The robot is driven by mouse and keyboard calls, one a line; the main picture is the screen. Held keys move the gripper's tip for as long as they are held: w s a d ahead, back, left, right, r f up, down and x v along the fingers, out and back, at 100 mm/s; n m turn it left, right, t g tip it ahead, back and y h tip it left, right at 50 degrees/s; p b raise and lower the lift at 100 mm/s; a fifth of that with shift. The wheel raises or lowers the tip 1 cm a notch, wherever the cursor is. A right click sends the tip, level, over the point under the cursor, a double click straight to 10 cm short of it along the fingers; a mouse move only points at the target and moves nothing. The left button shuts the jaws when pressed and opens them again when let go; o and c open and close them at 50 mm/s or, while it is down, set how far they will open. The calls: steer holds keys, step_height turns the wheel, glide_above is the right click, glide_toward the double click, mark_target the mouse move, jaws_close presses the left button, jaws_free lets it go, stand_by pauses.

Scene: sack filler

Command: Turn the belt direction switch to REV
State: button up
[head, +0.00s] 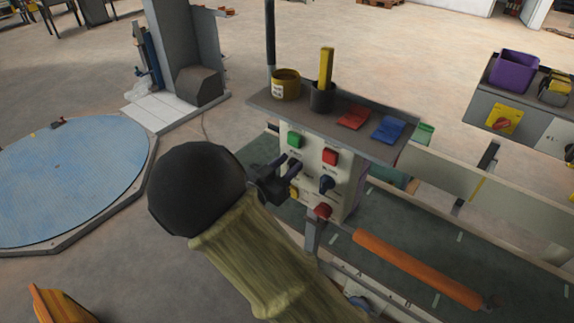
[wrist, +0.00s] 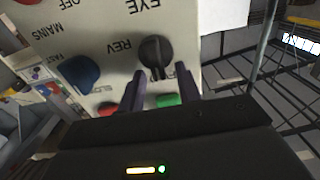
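The belt direction switch is a black knob (wrist: 155,50) on the pale control panel (wrist: 205,18), beside the printed word REV, which appears upside down in the wrist view. The knob's raised grip runs roughly up and down in that picture. My gripper (wrist: 162,74) is open, with its two dark fingers apart and their tips just below and either side of the knob. I cannot tell whether either finger touches it. In the head view my gripper (head: 286,176) is at the left part of the panel (head: 347,196) and largely hides the switch.
A blue knob (wrist: 80,74) sits beside the switch. The panel also carries a green button (head: 295,139), a red button (head: 330,157) and a red knob (head: 322,211). A grey shelf (head: 268,101) overhangs the panel. An orange roller (head: 418,269) lies right.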

steer(key=shift+s, duration=0.1)
jaws_close()
steer(key=shift+m+b, duration=0.3)
steer(key=shift+b, duration=0.1)
steer(key=m+b, duration=0.5)
steer(key=b, duration=0.3)
steer(key=d+f+m+b, duration=0.1)
steer(key=m+b, duration=0.5)
steer(key=b, duration=0.2)
steer(key=s+f+m+b, duration=0.1)
steer(key=m+b, duration=0.5)
steer(key=b, duration=0.2)
steer(key=shift+s+d, duration=0.1)
steer(key=shift+d, duration=0.3)
steer(key=shift+r+m, duration=0.1)
steer(key=shift+m, duration=0.2)
